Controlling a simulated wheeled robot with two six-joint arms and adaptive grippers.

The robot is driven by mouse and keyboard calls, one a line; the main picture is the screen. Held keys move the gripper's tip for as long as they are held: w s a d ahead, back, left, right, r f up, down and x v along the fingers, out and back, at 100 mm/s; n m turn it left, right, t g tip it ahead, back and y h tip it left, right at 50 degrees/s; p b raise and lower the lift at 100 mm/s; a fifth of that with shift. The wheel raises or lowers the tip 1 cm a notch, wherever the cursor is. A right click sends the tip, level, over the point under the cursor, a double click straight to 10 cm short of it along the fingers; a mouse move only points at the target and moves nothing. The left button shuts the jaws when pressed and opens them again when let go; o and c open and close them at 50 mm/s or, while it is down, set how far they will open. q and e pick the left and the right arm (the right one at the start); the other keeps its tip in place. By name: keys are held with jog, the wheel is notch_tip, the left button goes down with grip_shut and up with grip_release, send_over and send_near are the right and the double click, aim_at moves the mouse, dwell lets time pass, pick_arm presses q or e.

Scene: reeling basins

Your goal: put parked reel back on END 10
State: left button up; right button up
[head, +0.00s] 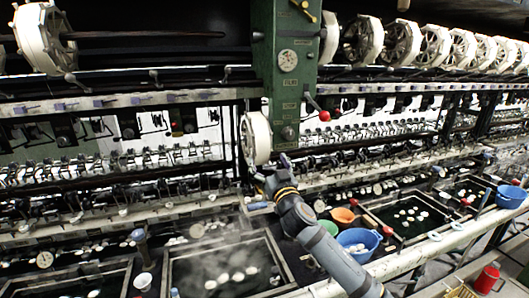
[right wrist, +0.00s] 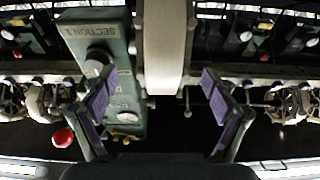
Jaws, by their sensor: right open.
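A white reel (head: 255,138) sits low against the left side of the green column, below the upper row. My right gripper (head: 268,174) is just below it, open. In the right wrist view the reel shows as a pale upright band (right wrist: 165,45) ahead of and between the open purple-padded fingers (right wrist: 157,82); I cannot tell whether they touch it. Several white reels (head: 433,46) hang along the upper right. Another reel (head: 40,38) is at the upper left, with a bare dark shaft (head: 145,35) running right from it. No END 10 marking is readable. My left gripper is out of view.
The green column (head: 288,65) has a red-knobbed lever (head: 324,115) close to the right of the reel. Steaming basins (head: 220,270) lie below, with blue (head: 358,241) and orange (head: 343,215) bowls near my right arm. Thread guides line the frame behind.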

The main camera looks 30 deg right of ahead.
aim_at(266, 157)
jog(key=x, duration=0.3)
jog(key=shift+w+p, duration=0.1)
jog(key=shift+p, duration=0.25)
jog(key=shift+w+d, duration=0.1)
jog(key=shift+w, duration=0.15)
jog(key=c, duration=0.7)
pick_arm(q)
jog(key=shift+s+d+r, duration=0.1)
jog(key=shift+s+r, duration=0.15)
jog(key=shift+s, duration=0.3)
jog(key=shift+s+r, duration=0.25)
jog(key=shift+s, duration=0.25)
pick_arm(e)
jog(key=c, duration=0.6)
jog(key=shift+c, duration=0.2)
